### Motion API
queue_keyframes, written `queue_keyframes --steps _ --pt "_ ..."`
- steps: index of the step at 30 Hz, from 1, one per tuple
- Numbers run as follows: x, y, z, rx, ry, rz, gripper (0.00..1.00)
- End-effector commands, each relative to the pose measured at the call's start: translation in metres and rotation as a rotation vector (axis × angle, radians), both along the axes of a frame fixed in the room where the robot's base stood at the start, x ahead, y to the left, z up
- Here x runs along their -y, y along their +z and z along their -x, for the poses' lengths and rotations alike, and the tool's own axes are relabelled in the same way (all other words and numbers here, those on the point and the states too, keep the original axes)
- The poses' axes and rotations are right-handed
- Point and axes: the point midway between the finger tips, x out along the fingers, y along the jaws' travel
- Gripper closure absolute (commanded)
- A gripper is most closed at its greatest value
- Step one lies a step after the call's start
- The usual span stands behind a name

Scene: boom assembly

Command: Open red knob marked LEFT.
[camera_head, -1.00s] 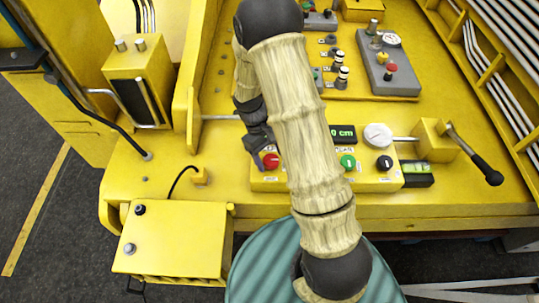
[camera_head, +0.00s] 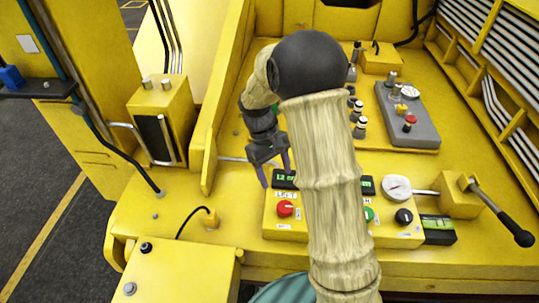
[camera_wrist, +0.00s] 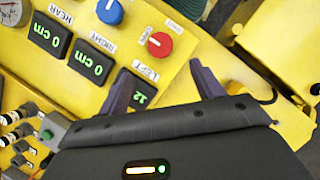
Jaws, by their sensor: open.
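The red knob (camera_head: 285,208) is at the left end of the yellow control panel (camera_head: 267,222), under a LEFT label. It also shows in the wrist view (camera_wrist: 159,44), with a white mark on its face. The LEFT display (camera_wrist: 139,94) beside the label reads 12, its unit hidden by a finger; it is partly visible in the head view (camera_head: 285,180). My gripper (camera_head: 276,172) is open and empty, up and left of the red knob in the head view. In the wrist view my spread fingers (camera_wrist: 162,78) are apart from the knob.
A blue knob (camera_wrist: 110,11) and two displays (camera_wrist: 89,61) reading 0 cm lie along the same panel. A gauge (camera_head: 397,188), a black knob (camera_head: 404,216) and a lever (camera_head: 500,215) are to the right. My arm covers the middle of the panel.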

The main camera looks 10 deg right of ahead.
Motion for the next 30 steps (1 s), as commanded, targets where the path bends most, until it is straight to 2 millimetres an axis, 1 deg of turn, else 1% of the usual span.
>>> queue_keyframes --steps 3,6,9,12,26,30 --pt "-0.005 0.021 -0.009 0.005 0.002 -0.001 0.34" --pt "-0.008 0.038 -0.015 0.005 0.003 -0.001 0.34" --pt "-0.010 0.050 -0.019 0.002 0.003 0.000 0.34" --pt "-0.011 0.056 -0.021 0.002 0.002 -0.001 0.34" --pt "-0.011 0.058 -0.021 0.000 0.001 0.000 0.34" --pt "-0.010 0.058 -0.018 0.014 -0.006 -0.004 0.34"
